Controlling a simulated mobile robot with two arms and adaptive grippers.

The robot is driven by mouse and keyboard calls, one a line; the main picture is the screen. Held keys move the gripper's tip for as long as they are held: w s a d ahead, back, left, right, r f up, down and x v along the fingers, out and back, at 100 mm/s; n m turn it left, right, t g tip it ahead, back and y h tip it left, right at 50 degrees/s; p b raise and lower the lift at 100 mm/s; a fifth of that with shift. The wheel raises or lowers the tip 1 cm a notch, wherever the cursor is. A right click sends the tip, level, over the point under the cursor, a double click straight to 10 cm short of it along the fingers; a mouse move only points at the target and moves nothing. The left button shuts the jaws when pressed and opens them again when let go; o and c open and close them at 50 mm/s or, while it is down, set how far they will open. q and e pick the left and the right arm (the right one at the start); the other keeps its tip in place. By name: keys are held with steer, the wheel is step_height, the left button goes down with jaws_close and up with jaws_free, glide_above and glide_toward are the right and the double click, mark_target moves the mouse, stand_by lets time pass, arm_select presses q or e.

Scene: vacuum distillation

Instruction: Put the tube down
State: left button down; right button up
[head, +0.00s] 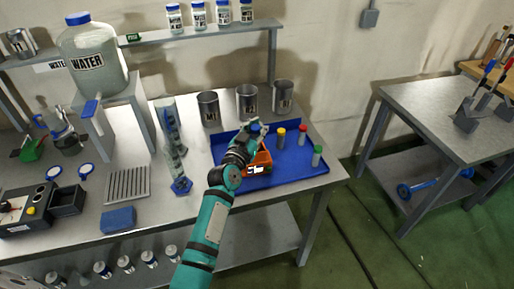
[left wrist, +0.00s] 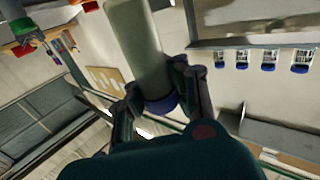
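My left gripper (head: 250,139) is above the blue tray (head: 222,151) on the grey bench. In the left wrist view its two fingers (left wrist: 162,92) are shut on a pale, translucent tube (left wrist: 137,38) near its blue cap (left wrist: 163,104). In the head view the gripper hides most of this tube. An orange rack (head: 262,158) lies on the tray just beside and below the gripper, partly hidden by it. Tubes with a yellow cap (head: 281,138), a red cap (head: 302,136) and a green cap (head: 317,155) stand on the tray to the right. My right gripper is not in view.
Metal cans (head: 247,103) stand behind the tray. A tall glass column (head: 174,148) stands to its left, near a water jug (head: 94,62) on a stand. A heatsink-like rack (head: 128,184) and blue block (head: 118,220) lie further left. The tray's right front corner looks free.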

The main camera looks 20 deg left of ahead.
arm_select(q)
step_height(320, 180, down, 5)
steer(key=b, duration=0.4)
steer(key=c, duration=1.3)
jaws_free()
steer(key=shift+r, duration=0.1)
